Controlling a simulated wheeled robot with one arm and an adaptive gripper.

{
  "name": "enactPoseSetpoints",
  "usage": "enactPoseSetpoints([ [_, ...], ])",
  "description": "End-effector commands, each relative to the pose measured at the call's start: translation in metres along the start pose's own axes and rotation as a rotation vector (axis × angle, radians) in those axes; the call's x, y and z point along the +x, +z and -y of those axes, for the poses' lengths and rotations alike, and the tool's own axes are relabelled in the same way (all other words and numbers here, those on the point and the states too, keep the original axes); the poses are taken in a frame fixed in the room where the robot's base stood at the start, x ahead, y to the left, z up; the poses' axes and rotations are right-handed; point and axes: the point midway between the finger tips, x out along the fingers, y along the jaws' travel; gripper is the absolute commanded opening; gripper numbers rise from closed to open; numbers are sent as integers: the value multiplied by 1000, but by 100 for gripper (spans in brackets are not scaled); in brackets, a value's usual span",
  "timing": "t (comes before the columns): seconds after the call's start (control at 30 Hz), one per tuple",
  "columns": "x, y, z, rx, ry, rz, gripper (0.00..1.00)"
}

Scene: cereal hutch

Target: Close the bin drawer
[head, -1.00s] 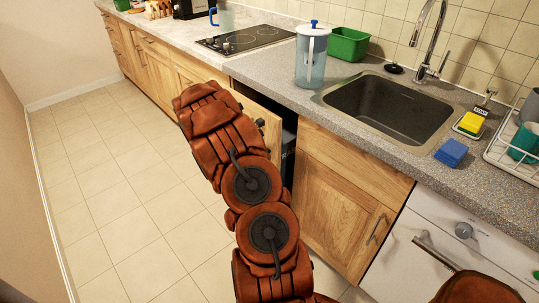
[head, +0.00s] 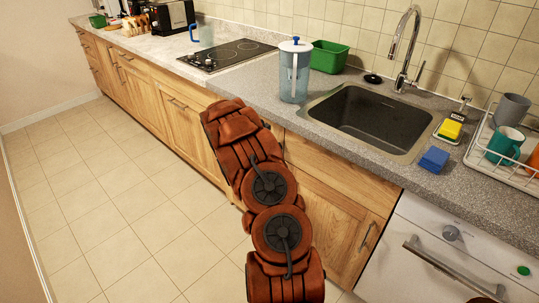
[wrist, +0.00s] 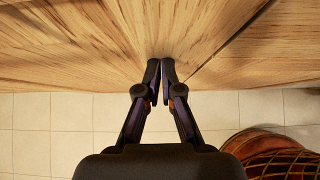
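The bin drawer's wooden front (wrist: 100,40) fills the upper part of the wrist view. In the head view my arm covers most of it, between the hob cabinets and the sink cabinet. The part of the row that shows looks about level with its neighbours, and no dark opening is visible. I cannot tell whether a small gap is left. My gripper (wrist: 163,68) has its two fingers together, with nothing seen held between them. The fingertips are at the wooden front, touching it or very close. In the head view the gripper is mostly hidden behind my arm.
The sink cabinet (head: 325,220) and white dishwasher (head: 430,260) stand to the right. Above are the sink (head: 375,118), a pitcher (head: 294,75), a green tub (head: 328,56) and a dish rack (head: 505,160). The tiled floor (head: 110,210) at left is clear.

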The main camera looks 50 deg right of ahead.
Motion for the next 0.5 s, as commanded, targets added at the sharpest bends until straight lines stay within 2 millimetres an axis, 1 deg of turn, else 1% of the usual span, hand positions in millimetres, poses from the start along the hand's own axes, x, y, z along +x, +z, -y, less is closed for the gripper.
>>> enactPoseSetpoints([
  [0.03, 2, 9, 2, 7, -2, 9, 0],
  [0.17, 2, 10, 3, 9, -3, 10, 0],
  [0.27, -1, 7, 3, 9, -2, 11, 0],
  [0.37, -9, -1, 2, 8, 1, 12, 0],
  [0.5, -29, -22, -1, -3, 6, 10, 0],
])
